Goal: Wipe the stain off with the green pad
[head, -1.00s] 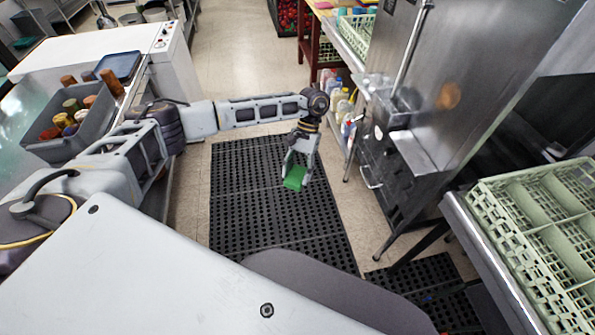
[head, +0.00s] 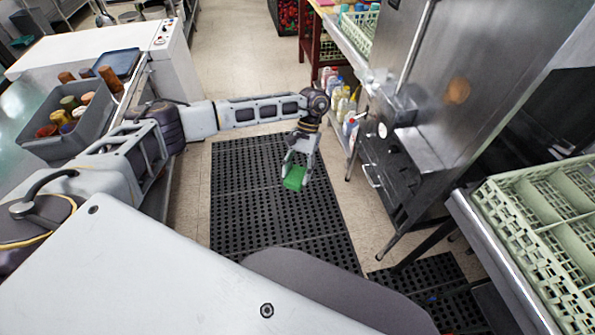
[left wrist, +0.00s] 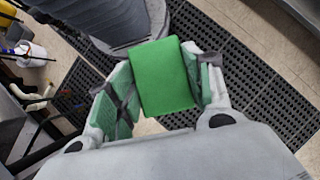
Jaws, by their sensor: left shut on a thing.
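The green pad (head: 294,179) hangs below my left gripper (head: 298,165), over the black floor mat. In the left wrist view the pad (left wrist: 163,78) sits between the two fingers of the left gripper (left wrist: 160,95), which is shut on it. An orange-brown round stain (head: 458,90) shows on the steel front of the tall machine (head: 470,45). The pad is well apart from it, lower and to its left in the head view. My right gripper is not in view.
A black perforated mat (head: 235,200) covers the floor ahead. Bottles (head: 347,105) stand under a shelf beside the machine. A pale green rack (head: 485,205) lies on the right counter. A grey bin (head: 50,148) with cups is at left. The aisle (head: 235,60) is clear.

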